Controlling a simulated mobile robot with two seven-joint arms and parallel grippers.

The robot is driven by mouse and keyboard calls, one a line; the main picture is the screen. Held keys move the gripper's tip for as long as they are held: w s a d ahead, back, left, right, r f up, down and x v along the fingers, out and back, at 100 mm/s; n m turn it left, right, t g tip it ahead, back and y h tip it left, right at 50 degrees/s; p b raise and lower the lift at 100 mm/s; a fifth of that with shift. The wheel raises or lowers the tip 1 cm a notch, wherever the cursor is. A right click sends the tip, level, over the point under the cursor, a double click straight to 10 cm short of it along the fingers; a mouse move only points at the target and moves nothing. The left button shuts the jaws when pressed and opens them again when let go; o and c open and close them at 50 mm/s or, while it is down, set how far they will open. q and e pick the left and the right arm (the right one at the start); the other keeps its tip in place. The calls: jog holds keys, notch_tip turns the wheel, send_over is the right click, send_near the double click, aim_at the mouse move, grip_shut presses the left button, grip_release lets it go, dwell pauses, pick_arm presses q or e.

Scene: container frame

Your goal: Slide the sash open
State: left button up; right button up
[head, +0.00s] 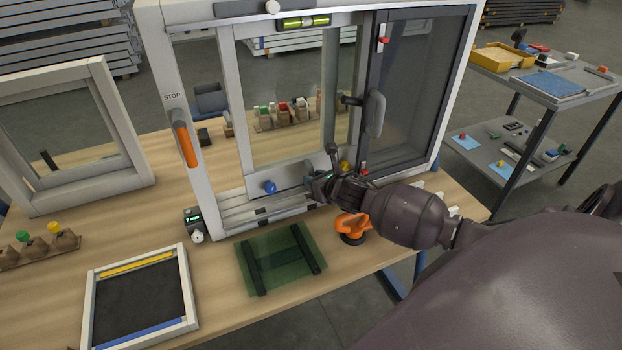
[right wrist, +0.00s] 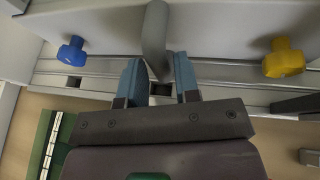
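The white window frame (head: 178,130) stands on the wooden bench. Its light-framed sash (head: 238,120) sits in the middle, with a gap to the left jamb and a dark mesh panel (head: 418,85) at the right. A blue knob (head: 270,187) and a yellow knob (head: 345,167) are on the sash's bottom rail; both show in the right wrist view. My right gripper (right wrist: 159,78) is at the bottom rail, its fingers on either side of a grey upright handle (right wrist: 155,35) between the knobs. A narrow gap shows beside the right finger. My left gripper is out of view.
An orange STOP grip (head: 185,145) is on the left jamb. A green glass pane (head: 280,262), an orange suction cup (head: 352,226) and a framed tray (head: 92,300) lie in front. Another frame (head: 120,130) stands left. A cart (head: 510,80) is at the right.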

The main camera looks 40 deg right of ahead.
jog(key=shift+x, duration=1.05)
jog(key=shift+c, duration=0.3)
grip_shut()
jog(key=shift+d, duration=0.1)
